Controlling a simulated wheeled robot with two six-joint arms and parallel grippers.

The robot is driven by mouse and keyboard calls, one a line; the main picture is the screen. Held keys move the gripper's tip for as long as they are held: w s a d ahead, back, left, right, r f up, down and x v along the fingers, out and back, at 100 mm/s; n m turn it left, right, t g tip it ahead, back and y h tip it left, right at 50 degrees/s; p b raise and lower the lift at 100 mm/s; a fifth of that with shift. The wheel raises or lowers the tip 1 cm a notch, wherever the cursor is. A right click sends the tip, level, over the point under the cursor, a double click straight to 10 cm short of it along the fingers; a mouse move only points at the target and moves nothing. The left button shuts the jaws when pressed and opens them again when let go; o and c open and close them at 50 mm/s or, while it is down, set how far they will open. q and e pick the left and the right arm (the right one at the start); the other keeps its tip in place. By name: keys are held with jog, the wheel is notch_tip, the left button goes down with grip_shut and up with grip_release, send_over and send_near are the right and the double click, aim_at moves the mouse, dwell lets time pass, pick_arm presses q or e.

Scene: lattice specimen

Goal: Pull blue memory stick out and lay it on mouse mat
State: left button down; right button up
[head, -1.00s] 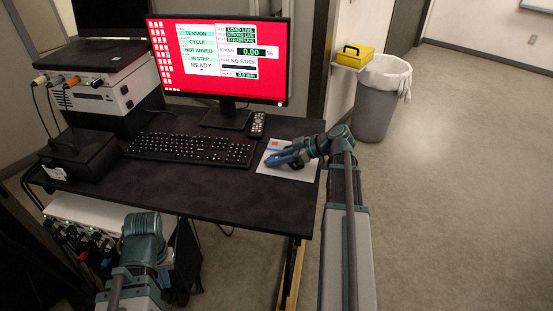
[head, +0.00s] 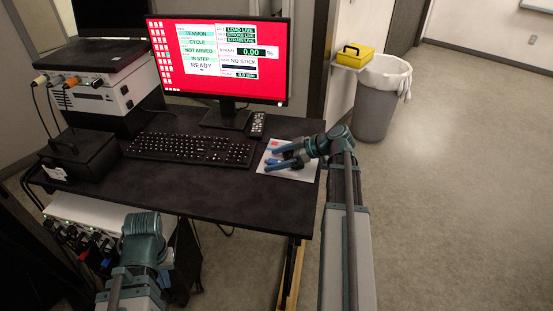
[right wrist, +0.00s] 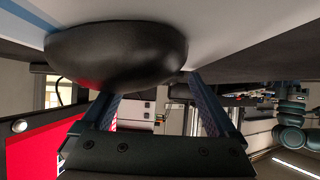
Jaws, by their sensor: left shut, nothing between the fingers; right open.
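The mouse mat (head: 301,174) is a pale sheet with a red mark at the right end of the desk. My right gripper (head: 270,160) is open low over it, its fingers spread and pointing left. In the right wrist view a black rounded thing (right wrist: 115,52), perhaps a mouse, hides much of the space before the open fingers. My left gripper (head: 163,282) is shut and empty low in front of the desk, its fingertips unclear.
A keyboard (head: 190,148), a remote (head: 257,124) and a monitor (head: 220,62) reading "NO STICK" stand left of and behind the mat. A black box (head: 80,158) is at the desk's left end. The desk's front part is clear.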

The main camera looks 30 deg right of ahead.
aim_at(290, 154)
jog(key=shift+s+d+r, duration=0.1)
jog(key=shift+p+v, duration=1.3)
jog(key=shift+v, duration=1.05)
jog(key=p+v, duration=0.7)
jog(key=v, duration=0.6)
jog(key=shift+s+d, duration=0.25)
jog(key=shift+s, duration=0.05)
jog(key=shift+r, duration=0.1)
